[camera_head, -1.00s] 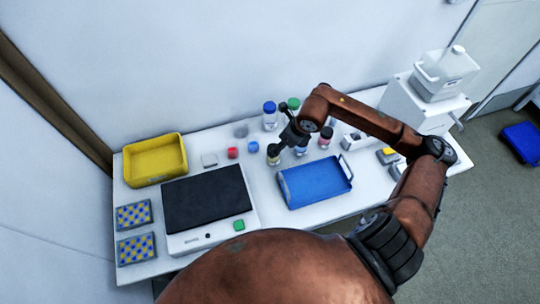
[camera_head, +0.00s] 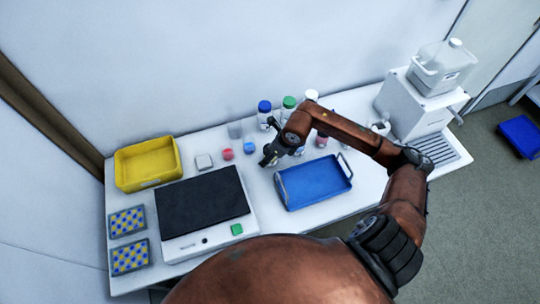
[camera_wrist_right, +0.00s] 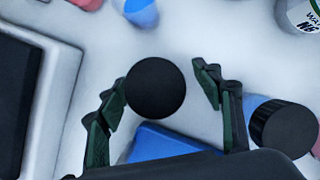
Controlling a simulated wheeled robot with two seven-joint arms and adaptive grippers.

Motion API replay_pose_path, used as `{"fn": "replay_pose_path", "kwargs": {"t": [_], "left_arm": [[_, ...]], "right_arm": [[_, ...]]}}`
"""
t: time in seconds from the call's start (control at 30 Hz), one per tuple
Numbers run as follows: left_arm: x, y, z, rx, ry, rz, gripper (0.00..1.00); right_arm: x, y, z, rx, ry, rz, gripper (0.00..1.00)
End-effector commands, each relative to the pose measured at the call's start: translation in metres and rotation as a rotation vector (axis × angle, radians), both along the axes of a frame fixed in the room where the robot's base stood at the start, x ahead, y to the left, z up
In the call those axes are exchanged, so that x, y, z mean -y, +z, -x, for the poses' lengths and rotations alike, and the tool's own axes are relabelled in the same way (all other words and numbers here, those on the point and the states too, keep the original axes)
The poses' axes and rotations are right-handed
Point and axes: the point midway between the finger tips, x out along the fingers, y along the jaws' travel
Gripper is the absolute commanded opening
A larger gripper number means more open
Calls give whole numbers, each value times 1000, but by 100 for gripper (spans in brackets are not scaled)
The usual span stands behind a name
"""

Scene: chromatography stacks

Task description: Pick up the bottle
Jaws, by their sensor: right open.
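Several bottles stand at the back of the white bench, with blue (camera_head: 265,107), green (camera_head: 289,102) and white (camera_head: 312,95) caps. My right gripper (camera_head: 269,150) is low over the bench, just left of the blue tray's back corner. In the right wrist view the open right gripper (camera_wrist_right: 163,100) has a round black cap (camera_wrist_right: 155,88) between its fingers, seen from above. A gap shows on the cap's right side; whether the left finger touches it I cannot tell. The body under this cap is hidden. A second black cap (camera_wrist_right: 285,128) lies outside the right finger. My left gripper is not in view.
The blue tray (camera_head: 318,183) is close to the gripper. A black-topped device (camera_head: 203,203), a yellow bin (camera_head: 148,163) and small red (camera_head: 227,154) and blue (camera_head: 250,148) items lie to the left. A white machine with a jug (camera_head: 442,68) stands at right.

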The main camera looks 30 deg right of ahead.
Motion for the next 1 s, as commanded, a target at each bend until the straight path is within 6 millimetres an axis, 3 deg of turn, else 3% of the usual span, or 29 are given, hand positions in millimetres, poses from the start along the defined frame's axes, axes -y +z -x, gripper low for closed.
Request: {"fn": "replay_pose_path", "kwargs": {"t": [0.13, 0.83, 1.0], "left_arm": [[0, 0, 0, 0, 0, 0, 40], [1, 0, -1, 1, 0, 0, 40], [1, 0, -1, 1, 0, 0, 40]], "right_arm": [[0, 1, 0, 1, 1, 0, 59], [0, 1, 0, 0, 0, 0, 11], [0, 1, 0, 1, 1, 0, 10]]}}
